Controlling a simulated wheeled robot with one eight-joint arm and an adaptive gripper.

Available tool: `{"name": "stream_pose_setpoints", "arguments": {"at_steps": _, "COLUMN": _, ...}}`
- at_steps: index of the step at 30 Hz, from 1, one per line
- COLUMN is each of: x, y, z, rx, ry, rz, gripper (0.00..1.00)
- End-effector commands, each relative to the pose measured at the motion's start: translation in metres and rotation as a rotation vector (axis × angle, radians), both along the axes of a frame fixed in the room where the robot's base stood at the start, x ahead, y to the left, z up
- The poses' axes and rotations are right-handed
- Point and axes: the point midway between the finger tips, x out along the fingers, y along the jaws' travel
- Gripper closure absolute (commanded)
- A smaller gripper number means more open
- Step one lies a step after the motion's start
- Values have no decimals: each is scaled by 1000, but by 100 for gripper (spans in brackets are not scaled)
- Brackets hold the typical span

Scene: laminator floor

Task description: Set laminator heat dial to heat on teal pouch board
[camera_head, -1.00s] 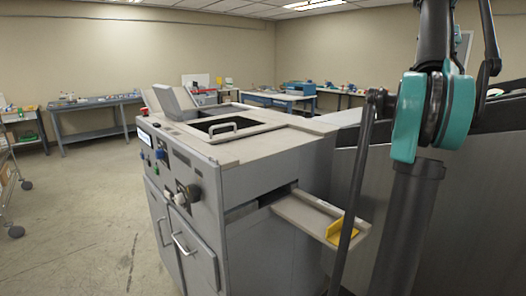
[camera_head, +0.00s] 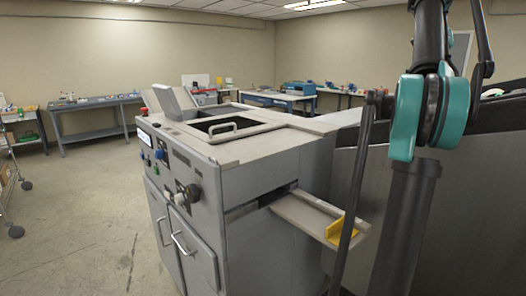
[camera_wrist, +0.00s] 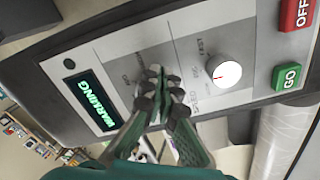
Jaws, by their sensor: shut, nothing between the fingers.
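My gripper (camera_wrist: 155,95) is shut and empty in front of the panel, left of the dial in the picture. No contact with the dial shows. A lit display (camera_wrist: 92,101) left of the fingers reads "WARMING". I cannot make out a teal pouch board. My gripper is not visible in the head view.
A red OFF button (camera_wrist: 298,14) and a green GO button (camera_wrist: 287,76) sit right of the dial. In the head view a grey machine (camera_head: 270,210) with a side tray (camera_head: 300,212) stands close by. Open floor (camera_head: 80,220) lies to its left.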

Motion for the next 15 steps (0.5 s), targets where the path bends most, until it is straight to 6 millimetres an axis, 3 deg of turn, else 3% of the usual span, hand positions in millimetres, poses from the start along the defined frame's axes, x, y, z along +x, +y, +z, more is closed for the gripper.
{"name": "stream_pose_setpoints", "arguments": {"at_steps": 15, "x": 6, "y": -1, "z": -1, "rx": -1, "ry": 0, "rz": 0, "gripper": 100}}
